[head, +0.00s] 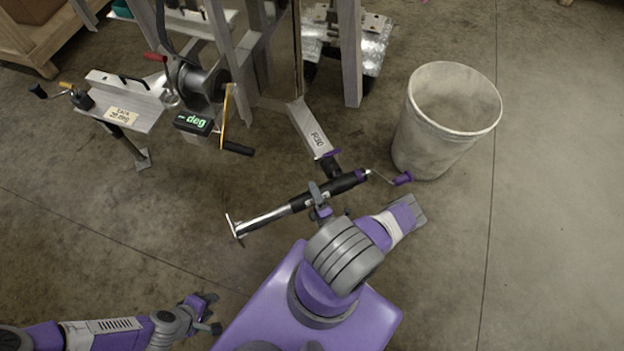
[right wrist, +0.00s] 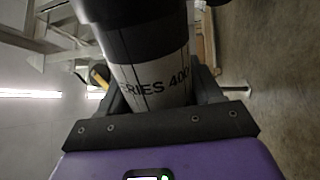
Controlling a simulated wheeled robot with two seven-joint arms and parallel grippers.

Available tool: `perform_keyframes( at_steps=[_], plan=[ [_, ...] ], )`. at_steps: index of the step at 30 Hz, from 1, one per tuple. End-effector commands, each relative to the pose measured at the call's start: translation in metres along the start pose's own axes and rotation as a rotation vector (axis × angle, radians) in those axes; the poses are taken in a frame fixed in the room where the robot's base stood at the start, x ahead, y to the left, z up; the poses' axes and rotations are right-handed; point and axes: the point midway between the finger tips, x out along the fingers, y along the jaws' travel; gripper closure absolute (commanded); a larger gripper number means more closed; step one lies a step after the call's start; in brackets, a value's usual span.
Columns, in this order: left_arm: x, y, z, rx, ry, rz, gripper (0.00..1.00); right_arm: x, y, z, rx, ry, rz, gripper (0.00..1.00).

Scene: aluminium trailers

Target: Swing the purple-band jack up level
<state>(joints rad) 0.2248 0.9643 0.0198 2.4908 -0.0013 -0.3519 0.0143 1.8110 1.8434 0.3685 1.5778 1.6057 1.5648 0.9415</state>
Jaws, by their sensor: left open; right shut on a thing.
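The purple-band jack (head: 330,190) has a black tube with a purple band near its crank end. Its chrome inner leg (head: 264,218) runs down-left to a foot plate (head: 234,228). Its crank has a purple grip (head: 403,178) at the right. The tube slants across the head view beside the trailer's arm; its exact tilt is hard to tell. My right gripper (head: 320,196) is shut around the middle of the tube. In the right wrist view the lettered tube (right wrist: 155,80) lies between the fingers. My left gripper (head: 207,314) is open and empty, low at the left.
A white bin (head: 440,125) stands just right of the crank grip. The trailer frame (head: 312,128) with a winch (head: 195,85) is behind. A box with a green "deg" display (head: 194,123) hangs at the left. Another jack with a sign (head: 122,115) stands further left. Floor at right is clear.

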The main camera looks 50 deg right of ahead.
Motion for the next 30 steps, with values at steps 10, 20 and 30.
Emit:
perform_keyframes(
  at_steps=[10,20,30],
  plan=[
    [-0.001,0.000,0.000,0.000,0.000,0.000,0.57,0.002,0.004,0.000,0.013,-0.002,0.014,0.27],
    [0.000,0.000,0.000,0.000,0.000,0.000,0.57,0.001,0.002,0.000,0.006,-0.002,0.006,0.16],
    [-0.006,0.002,0.000,0.000,0.000,0.000,0.57,-0.043,0.002,0.000,0.007,-0.005,0.004,0.16]
  ],
)
